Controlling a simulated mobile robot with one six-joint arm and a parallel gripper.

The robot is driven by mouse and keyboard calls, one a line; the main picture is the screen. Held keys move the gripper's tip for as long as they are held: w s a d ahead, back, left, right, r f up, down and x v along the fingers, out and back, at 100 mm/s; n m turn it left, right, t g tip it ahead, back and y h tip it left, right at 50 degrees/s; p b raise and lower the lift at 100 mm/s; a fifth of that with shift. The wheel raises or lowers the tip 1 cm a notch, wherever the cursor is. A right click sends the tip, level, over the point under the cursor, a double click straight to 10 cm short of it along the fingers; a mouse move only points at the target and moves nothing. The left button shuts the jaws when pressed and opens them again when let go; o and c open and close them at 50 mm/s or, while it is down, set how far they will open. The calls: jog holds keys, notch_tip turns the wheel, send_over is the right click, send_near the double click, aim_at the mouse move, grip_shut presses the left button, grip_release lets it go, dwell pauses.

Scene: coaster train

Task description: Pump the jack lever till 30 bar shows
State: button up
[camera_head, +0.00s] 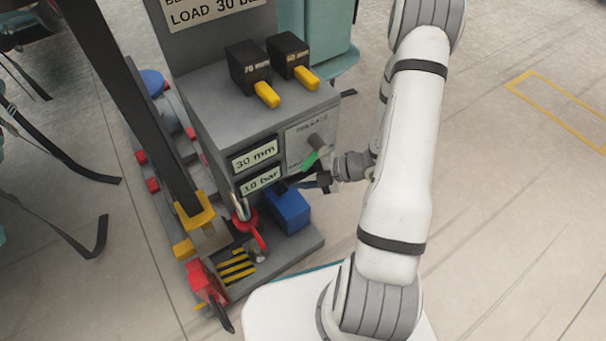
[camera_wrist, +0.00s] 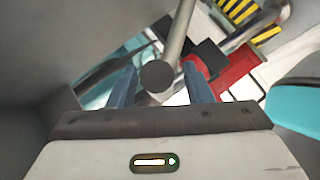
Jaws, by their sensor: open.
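The grey jack unit (camera_head: 195,95) stands left of my arm in the head view. Its upper display (camera_head: 255,157) reads 30 mm. The lower display (camera_head: 262,180) appears to read 10 bar. My gripper (camera_head: 312,181) is beside the unit's front, low and right of the displays; its fingertips are partly hidden there. In the wrist view my gripper (camera_wrist: 160,68) is open, with its two bluish fingers apart. A grey bar with a dark round end (camera_wrist: 158,76), possibly the jack lever, shows between the fingers. I cannot tell whether they touch it.
A green handle (camera_head: 310,160) is close to my gripper. Two black blocks with yellow tabs (camera_head: 266,93) sit on the unit. Below are a blue block (camera_head: 290,212), a red part (camera_head: 258,236) and a striped plate (camera_head: 235,268). The floor at right is clear.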

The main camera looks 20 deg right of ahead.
jog(key=shift+c, duration=0.6)
grip_shut()
